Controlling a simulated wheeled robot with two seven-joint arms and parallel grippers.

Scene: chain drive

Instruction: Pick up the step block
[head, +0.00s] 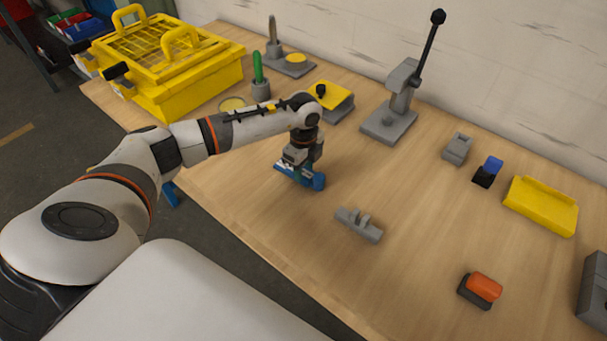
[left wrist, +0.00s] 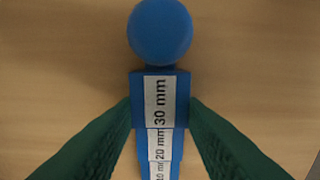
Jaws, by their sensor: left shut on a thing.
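The step block (head: 318,182) is blue, with a round knob at one end. In the left wrist view the step block (left wrist: 160,30) shows white labels reading 30 mm, 20 mm and 10 mm along its steps. My left gripper (head: 301,168) points down over the table and is shut on the block. Its two green fingers (left wrist: 160,115) press on either side of the block near the 30 mm step. I cannot tell whether the block touches the table. My right gripper is not in view.
A grey notched part (head: 360,224) lies in front of the block on the wooden table (head: 400,180). A lever press (head: 390,122) stands behind. A yellow crate (head: 165,75) is at the back left. An orange-topped block (head: 481,289) and a yellow tray (head: 541,207) are right.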

